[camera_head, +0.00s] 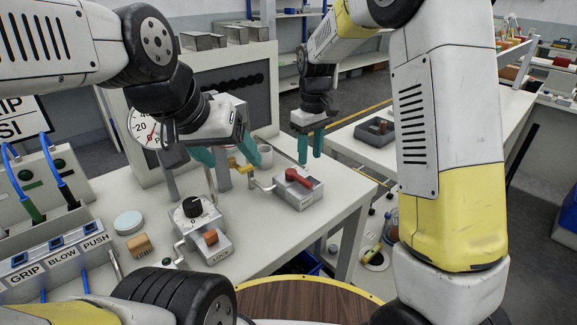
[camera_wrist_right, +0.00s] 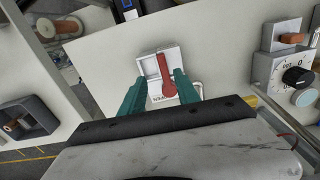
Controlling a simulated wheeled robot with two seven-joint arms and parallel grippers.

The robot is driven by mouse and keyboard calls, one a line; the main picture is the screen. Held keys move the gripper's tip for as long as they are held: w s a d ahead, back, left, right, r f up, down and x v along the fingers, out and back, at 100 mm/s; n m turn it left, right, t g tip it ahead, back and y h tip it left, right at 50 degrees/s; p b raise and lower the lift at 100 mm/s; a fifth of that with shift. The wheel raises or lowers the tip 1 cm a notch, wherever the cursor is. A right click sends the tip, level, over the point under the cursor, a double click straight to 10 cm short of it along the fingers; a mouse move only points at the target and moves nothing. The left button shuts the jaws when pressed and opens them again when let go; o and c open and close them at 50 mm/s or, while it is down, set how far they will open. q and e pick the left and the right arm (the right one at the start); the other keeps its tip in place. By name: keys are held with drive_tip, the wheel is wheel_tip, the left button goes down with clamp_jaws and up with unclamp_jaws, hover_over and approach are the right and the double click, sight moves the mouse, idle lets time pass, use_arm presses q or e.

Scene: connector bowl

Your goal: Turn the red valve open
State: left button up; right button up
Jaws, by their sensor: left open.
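The red valve handle (camera_head: 298,178) sits on a small pale grey box (camera_head: 303,195) near the right edge of the white table. In the right wrist view the handle (camera_wrist_right: 167,80) lies between my two teal fingers as seen from above, lengthwise along them. My right gripper (camera_head: 310,160) is open and empty, pointing down just above and behind the valve box; it also shows in the wrist view (camera_wrist_right: 159,90). I cannot tell the exact gap to the handle. My left gripper (camera_head: 224,156) is open, further left, over the back of the table near a brass-coloured fitting (camera_head: 241,169).
A grey box with a black dial (camera_head: 194,206) and an orange knob (camera_head: 211,237) stands left of the valve. A white mug (camera_head: 265,157) is behind it. A labelled button panel (camera_head: 60,258) is at left. A side table (camera_head: 350,137) holds a grey tray (camera_head: 376,138).

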sight(305, 180)
drive_tip(key=shift+w+a+f, duration=0.15)
drive_tip(key=shift+a+f, duration=0.25)
drive_tip(key=shift+a, duration=0.1)
drive_tip(key=shift+a+f, duration=0.15)
drive_tip(key=shift+f, duration=0.1)
wheel_tip(305, 180, down, 7)
drive_tip(key=shift+f, duration=0.15)
clamp_jaws()
idle(1.0)
